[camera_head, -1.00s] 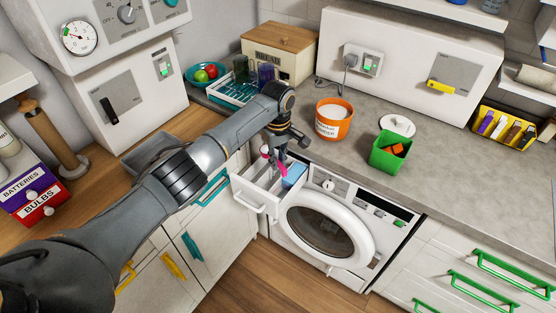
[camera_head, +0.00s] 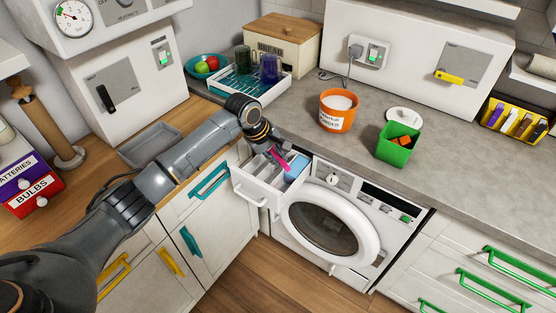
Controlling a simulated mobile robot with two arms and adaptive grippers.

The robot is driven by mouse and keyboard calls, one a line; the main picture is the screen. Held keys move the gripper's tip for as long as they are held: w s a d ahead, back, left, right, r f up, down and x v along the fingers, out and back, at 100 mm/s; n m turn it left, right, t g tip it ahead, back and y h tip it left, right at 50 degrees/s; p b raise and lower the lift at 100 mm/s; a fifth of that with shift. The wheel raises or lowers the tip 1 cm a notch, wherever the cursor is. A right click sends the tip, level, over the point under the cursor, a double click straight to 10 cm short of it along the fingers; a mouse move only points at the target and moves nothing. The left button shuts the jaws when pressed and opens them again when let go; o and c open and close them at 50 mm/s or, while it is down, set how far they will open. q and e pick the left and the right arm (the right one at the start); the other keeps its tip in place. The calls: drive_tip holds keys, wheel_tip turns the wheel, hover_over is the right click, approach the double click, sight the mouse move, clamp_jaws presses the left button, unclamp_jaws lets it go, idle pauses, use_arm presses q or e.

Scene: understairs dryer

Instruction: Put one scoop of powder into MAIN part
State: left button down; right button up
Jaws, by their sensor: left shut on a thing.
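My left gripper (camera_head: 276,152) is shut on a pink scoop (camera_head: 280,163) over the open detergent drawer (camera_head: 258,193) of the white washing machine (camera_head: 375,222). The scoop is tilted, low over the drawer's back part. The gripper hides part of it, and I cannot tell whether powder is in it or which compartment it is over. A blue piece (camera_head: 296,167) sits at the drawer's right side. No compartment label is readable. The orange tub of white powder (camera_head: 337,121) stands open on the counter. My right gripper is not in view.
A green box (camera_head: 398,149) and a white round lid (camera_head: 405,115) are on the counter right of the tub. A dish rack (camera_head: 228,92), a bread box (camera_head: 288,48) and a fruit bowl (camera_head: 196,72) stand behind. A grey tray (camera_head: 150,144) lies left.

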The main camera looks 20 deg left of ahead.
use_arm(q)
drive_tip(key=shift+s+a+f, duration=0.1)
drive_tip(key=shift+f, duration=0.1)
drive_tip(key=shift+s+a+f+t+h+b, duration=0.2)
drive_tip(key=shift+t+h+b, duration=1)
drive_tip(key=shift+b, duration=1.05)
drive_tip(key=shift+s+a+f+t+h+b, duration=0.1)
drive_tip(key=shift+f+t+h+b, duration=0.1)
drive_tip(key=shift+t+h+b, duration=1.6)
drive_tip(key=shift+s+a+f+t+h+b, duration=0.15)
drive_tip(key=shift+t+h+b, duration=0.5)
drive_tip(key=shift+b, duration=2.1)
